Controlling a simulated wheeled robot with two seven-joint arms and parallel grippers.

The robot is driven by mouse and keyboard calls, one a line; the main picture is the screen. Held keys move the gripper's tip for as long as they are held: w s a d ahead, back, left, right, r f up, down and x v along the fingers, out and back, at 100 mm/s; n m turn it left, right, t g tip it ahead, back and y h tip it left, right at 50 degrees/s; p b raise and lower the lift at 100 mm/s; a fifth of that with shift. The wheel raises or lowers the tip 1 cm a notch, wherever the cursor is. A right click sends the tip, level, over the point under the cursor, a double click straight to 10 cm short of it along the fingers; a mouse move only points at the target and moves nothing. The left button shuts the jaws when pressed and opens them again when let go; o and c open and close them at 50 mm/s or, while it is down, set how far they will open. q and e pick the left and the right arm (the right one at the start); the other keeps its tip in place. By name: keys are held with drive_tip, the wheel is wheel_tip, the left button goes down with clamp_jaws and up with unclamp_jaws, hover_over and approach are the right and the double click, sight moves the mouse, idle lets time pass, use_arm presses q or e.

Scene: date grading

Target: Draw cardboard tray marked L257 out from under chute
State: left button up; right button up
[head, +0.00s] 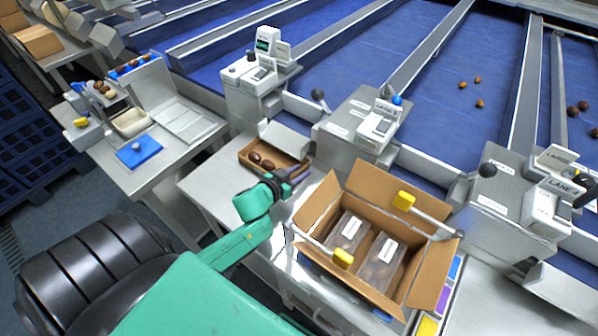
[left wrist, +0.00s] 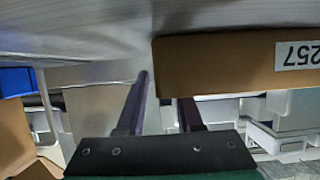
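A brown cardboard tray (head: 246,166) holding dark dates lies on the steel bench, its back part beneath a chute (head: 284,138). In the left wrist view its wall (left wrist: 225,70) carries a white label (left wrist: 297,55) reading 257 upside down; the rest of the label is cut off. My left gripper (head: 299,174) is at the tray's near right end. In the left wrist view the gripper (left wrist: 163,88) has a gap between its fingers. One fingertip shows in full; the other meets the tray wall's edge and its tip is hidden. I cannot tell whether they touch. My right gripper is not in view.
A large open carton (head: 317,208) with clear packs stands right of my left gripper, close to it. A blue pad (head: 138,151) and a small scale stand are on the left bench. Bare bench (head: 208,186) lies left of the tray.

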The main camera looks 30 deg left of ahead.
use_arm(q)
clamp_jaws()
idle(1.2)
